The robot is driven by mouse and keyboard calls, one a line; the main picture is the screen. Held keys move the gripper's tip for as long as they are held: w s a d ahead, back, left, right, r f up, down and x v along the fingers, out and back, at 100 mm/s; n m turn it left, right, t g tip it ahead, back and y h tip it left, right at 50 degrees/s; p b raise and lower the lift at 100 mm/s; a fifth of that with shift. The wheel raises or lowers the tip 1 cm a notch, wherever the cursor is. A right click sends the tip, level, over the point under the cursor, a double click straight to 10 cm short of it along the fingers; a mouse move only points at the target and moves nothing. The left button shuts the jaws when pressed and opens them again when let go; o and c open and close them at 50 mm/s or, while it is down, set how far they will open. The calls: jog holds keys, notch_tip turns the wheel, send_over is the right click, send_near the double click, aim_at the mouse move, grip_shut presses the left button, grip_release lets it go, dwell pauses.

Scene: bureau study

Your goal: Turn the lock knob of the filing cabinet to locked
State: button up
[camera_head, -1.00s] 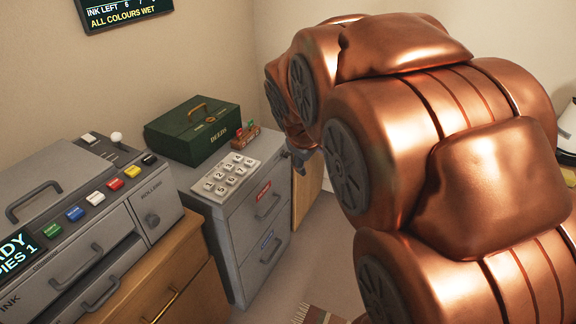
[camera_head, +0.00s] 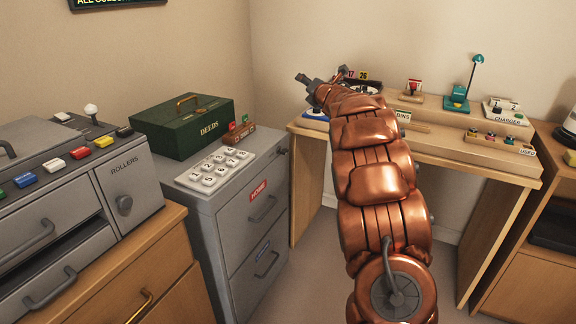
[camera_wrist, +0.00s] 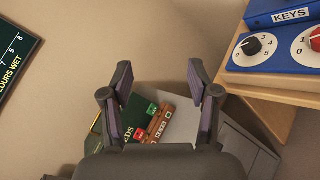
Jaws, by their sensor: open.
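The grey filing cabinet (camera_head: 225,225) stands left of centre in the head view, its drawers shut. A small dark spot (camera_head: 282,151) at the upper right of its front may be the lock knob; its setting is too small to read. My gripper (camera_head: 305,80) is raised above and right of the cabinet, near the desk's left end, touching nothing that I can see. In the wrist view my gripper (camera_wrist: 160,95) is open and empty, its two fingers spread. Between and beyond them shows the cabinet's grey top (camera_wrist: 184,108). The lock knob cannot be made out there.
A green DEEDS box (camera_head: 185,128), a keypad (camera_head: 216,168) and a wooden holder with red and green blocks (camera_head: 239,133) sit on the cabinet. A grey machine (camera_head: 125,180) stands left. The desk (camera_head: 480,164) is right; the wrist view shows a blue dial panel (camera_wrist: 275,48).

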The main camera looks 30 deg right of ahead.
notch_tip(320, 180, down, 13)
jog(key=n+y+b, duration=0.6)
jog(key=n+y, duration=0.1)
jog(key=n, duration=0.3)
jog(key=n+g+y+b, duration=0.2)
jog(key=n+y+b, duration=0.35)
jog(key=n, duration=0.25)
send_near(288, 151)
jog(key=w+a+p, duration=0.1)
jog(key=shift+b+x, duration=0.45)
jog(key=shift+x, duration=3.65)
jog(key=shift+s+a, duration=0.1)
jog(key=shift+a, duration=0.05)
jog(key=shift+c, duration=0.2)
grip_shut()
jog(key=shift+r+m, duration=0.1)
jog(key=shift+m, duration=0.2)
